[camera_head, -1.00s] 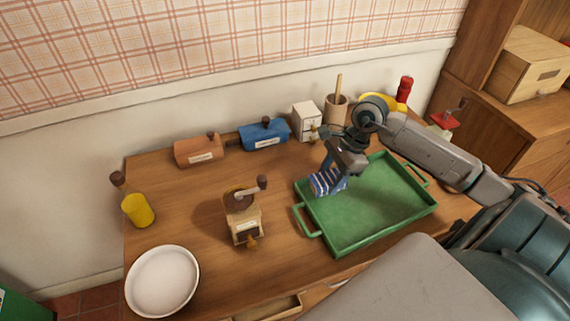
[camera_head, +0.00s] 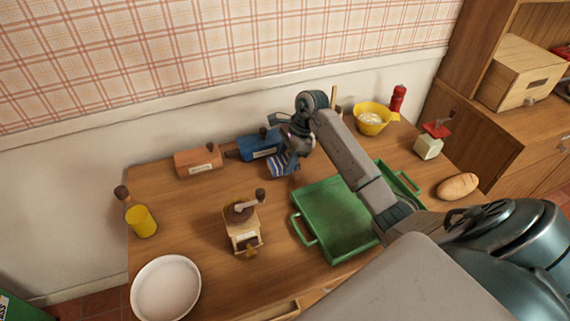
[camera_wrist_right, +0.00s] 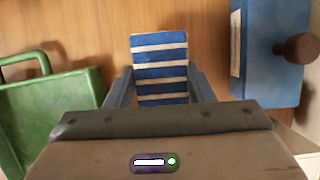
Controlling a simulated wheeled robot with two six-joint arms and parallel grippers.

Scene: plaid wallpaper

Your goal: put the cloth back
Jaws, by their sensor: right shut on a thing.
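The blue and white striped cloth (camera_head: 284,165) is in my right gripper (camera_head: 297,150), in front of the blue box on the table. In the right wrist view the cloth (camera_wrist_right: 160,68) stands between the two fingers (camera_wrist_right: 160,92), which are shut on it. The green tray (camera_head: 336,243) lies to the right of and nearer than the cloth, and its corner shows at the left of the wrist view (camera_wrist_right: 50,115). I cannot tell whether the cloth touches the table. My left gripper is in neither view.
The blue box (camera_head: 258,146) is close to the cloth; an orange-brown box (camera_head: 197,161) stands left of it. A wooden coffee grinder (camera_head: 243,232), a white plate (camera_head: 165,288) and a yellow bottle (camera_head: 141,221) stand further left. Bare tabletop lies between grinder and boxes.

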